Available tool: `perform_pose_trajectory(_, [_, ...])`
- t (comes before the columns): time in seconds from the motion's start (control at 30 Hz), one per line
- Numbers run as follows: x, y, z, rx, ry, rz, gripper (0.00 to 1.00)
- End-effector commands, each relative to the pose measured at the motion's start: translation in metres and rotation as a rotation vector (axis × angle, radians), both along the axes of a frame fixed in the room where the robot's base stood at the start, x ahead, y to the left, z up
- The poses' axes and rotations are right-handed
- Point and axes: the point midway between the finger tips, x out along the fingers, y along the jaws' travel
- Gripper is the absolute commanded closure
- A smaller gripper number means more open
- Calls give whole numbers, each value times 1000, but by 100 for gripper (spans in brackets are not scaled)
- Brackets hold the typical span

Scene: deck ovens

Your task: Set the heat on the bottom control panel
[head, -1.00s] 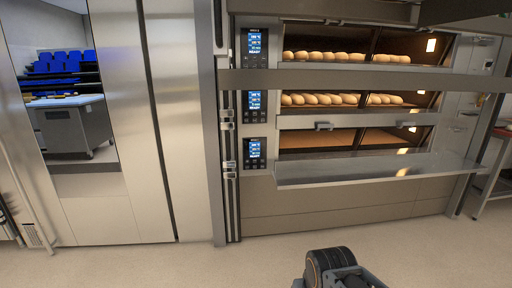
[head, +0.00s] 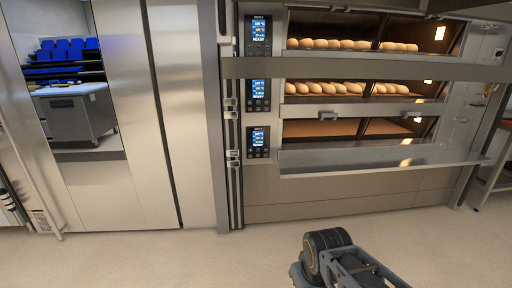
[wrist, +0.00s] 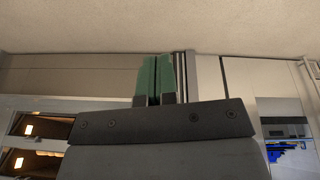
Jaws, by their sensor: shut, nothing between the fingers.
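The bottom control panel (head: 258,142) is a small dark panel with a lit blue screen and buttons under it. It is the lowest of three panels on the oven's left post, beside the empty bottom deck (head: 350,130). My gripper (wrist: 156,78) shows in the wrist view as two green fingers pressed together, with nothing between them. The wrist view looks upside down, with floor at the top. In the head view my arm is at the bottom right, well short of the oven, and the fingertips do not show. The panel cannot be made out in the wrist view.
The upper two decks hold bread loaves (head: 325,88). A metal shelf (head: 385,157) juts out before the bottom deck, and a long bar (head: 365,69) crosses higher up. The floor (head: 190,262) before the oven is clear. A grey cart (head: 75,115) stands at the left.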

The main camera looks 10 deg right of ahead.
Motion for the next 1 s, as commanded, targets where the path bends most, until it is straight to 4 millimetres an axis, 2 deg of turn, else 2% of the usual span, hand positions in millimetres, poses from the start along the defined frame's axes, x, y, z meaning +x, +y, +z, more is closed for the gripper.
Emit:
perform_pose_trajectory(0.07, [7, -2, 13, -47, -6, 118, 100])
perform_pose_trajectory(0.1, [7, -2, 30, -51, -10, 128, 100])
perform_pose_trajectory(0.27, [6, -2, 89, -46, -24, 119, 100])
perform_pose_trajectory(0.5, [4, 0, 186, -39, -48, 119, 100])
perform_pose_trajectory(0.6, [0, 2, 217, -11, -55, 56, 100])
perform_pose_trajectory(0.73, [-5, 4, 240, 30, -58, -32, 100])
perform_pose_trajectory(0.83, [-10, 6, 243, 72, -54, -128, 100])
perform_pose_trajectory(1.0, [-11, 6, 239, 85, -53, -156, 100])
